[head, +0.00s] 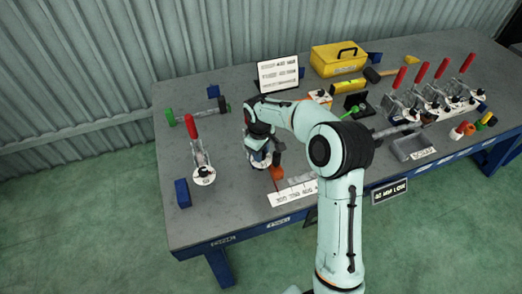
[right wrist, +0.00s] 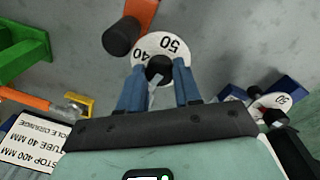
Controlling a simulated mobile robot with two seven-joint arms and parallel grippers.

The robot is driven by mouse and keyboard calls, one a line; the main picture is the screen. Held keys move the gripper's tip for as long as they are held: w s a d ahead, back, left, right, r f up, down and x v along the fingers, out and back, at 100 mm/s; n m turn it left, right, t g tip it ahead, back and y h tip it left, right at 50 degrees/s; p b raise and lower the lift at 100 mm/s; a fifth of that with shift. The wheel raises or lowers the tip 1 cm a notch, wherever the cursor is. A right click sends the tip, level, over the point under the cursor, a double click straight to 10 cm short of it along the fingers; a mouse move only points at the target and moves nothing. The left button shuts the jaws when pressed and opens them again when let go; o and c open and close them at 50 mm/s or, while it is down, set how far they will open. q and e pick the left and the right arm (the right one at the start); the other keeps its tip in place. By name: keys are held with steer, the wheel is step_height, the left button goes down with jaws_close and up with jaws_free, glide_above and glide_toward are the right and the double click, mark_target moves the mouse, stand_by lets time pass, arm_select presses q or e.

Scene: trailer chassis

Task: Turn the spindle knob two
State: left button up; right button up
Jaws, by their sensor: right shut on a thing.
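In the right wrist view, a dark round knob (right wrist: 160,68) sits at the centre of a white dial (right wrist: 176,44) marked 40 and 50. My right gripper (right wrist: 160,84) has its two blue fingers on either side of this knob and is shut on it. In the head view, my right gripper (head: 258,152) points down at the table's middle, and my own wrist and fingers hide most of the dial and knob. I cannot read a number naming this spindle. My left gripper is not in view.
An orange piece (right wrist: 145,10) and a black cylinder (right wrist: 122,36) stand close to the dial. A red-handled clamp (head: 195,150) stands left, and several more stand right. A grey tray (head: 402,158) and yellow toolbox (head: 338,58) are also on the table (head: 230,205).

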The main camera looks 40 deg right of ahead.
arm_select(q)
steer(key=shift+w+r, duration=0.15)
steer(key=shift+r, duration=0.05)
arm_select(e)
steer(key=shift+n, duration=1)
steer(key=o, duration=0.8)
steer(key=shift+c, duration=0.2)
steer(key=shift+r, duration=0.15)
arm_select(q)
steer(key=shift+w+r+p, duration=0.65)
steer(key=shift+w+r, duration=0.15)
arm_select(e)
step_height(320, 180, up, 13)
steer(key=a, duration=0.1)
steer(key=shift+s, duration=0.2)
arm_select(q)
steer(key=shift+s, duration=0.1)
